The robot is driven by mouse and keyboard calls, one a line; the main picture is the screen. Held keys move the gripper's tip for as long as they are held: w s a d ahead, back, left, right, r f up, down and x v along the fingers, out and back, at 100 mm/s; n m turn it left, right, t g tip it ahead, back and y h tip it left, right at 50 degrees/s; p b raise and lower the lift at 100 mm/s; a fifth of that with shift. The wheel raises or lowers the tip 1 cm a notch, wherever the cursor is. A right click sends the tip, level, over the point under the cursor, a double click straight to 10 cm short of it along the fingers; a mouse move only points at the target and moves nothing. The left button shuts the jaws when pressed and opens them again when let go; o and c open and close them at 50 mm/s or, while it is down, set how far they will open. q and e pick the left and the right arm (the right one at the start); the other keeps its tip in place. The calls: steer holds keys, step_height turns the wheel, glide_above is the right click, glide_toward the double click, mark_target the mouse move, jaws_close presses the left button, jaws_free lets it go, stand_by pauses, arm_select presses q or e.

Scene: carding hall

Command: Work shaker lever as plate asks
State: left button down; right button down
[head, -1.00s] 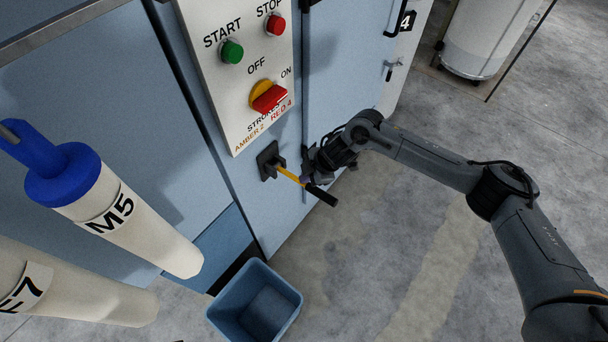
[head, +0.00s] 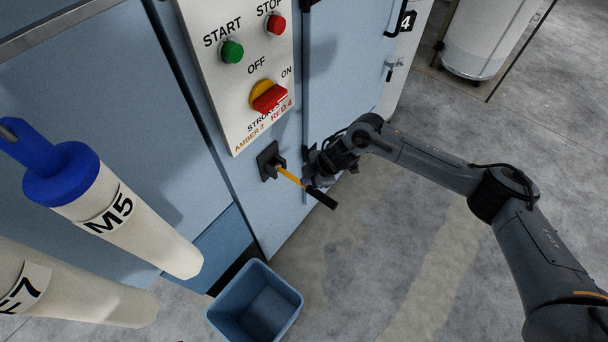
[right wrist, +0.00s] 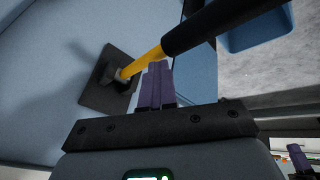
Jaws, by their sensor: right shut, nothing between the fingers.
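The shaker lever (head: 288,176) has a yellow shaft and a black grip (head: 322,198). It sticks out from a black square mount (head: 269,161) on the blue machine front. The white plate (head: 243,104) above reads "STROKES", "AMBER 2", "RED 4". My right gripper (head: 308,180) is beside the lever where shaft meets grip. In the right wrist view its purple fingers (right wrist: 155,84) are shut and empty, with their tips at the yellow shaft (right wrist: 142,64); whether they touch it is hard to tell. My left gripper is not in view.
The plate carries a green START button (head: 232,52), a red STOP button (head: 276,24) and a red-and-yellow OFF/ON switch (head: 268,97). A blue bin (head: 228,322) stands below. A white cylinder marked M5 (head: 138,220) fills the left. Open floor lies right.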

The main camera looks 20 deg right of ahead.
steer(key=shift+s+d+f+b, duration=0.2)
steer(key=shift+s+f, duration=0.05)
steer(key=shift+f, duration=0.4)
steer(key=shift+s+d+f+b, duration=0.15)
steer(key=shift+s+f, duration=0.1)
steer(key=shift+f, duration=0.4)
stand_by(0.8)
steer(key=shift+r, duration=0.1)
steer(key=shift+w+a+r+p, duration=0.15)
steer(key=shift+w+r+p, duration=0.05)
steer(key=shift+r+p, duration=0.55)
steer(key=shift+w+a+r+p, duration=0.1)
steer(key=shift+w+r+p, duration=0.1)
steer(key=shift+r+p, duration=0.55)
steer(key=shift+w+a+r+p, duration=0.15)
steer(key=shift+w+r+p, duration=0.1)
steer(key=shift+r+p, duration=0.4)
steer(key=shift+w+a+r+p, duration=0.2)
steer(key=shift+r+p, duration=0.2)
steer(key=shift+r, duration=0.4)
steer(key=shift+w+a+r+p, duration=0.15)
steer(key=shift+w+r+p, duration=0.1)
steer(key=shift+r+p, duration=0.4)
steer(key=shift+r, duration=0.2)
steer(key=r+p, duration=0.1)
steer(key=w+r+p, duration=0.1)
steer(key=r, duration=0.1)
steer(key=r+p, duration=0.1)
steer(key=shift+w+a+r, duration=0.3)
steer(key=shift+a, duration=0.1)
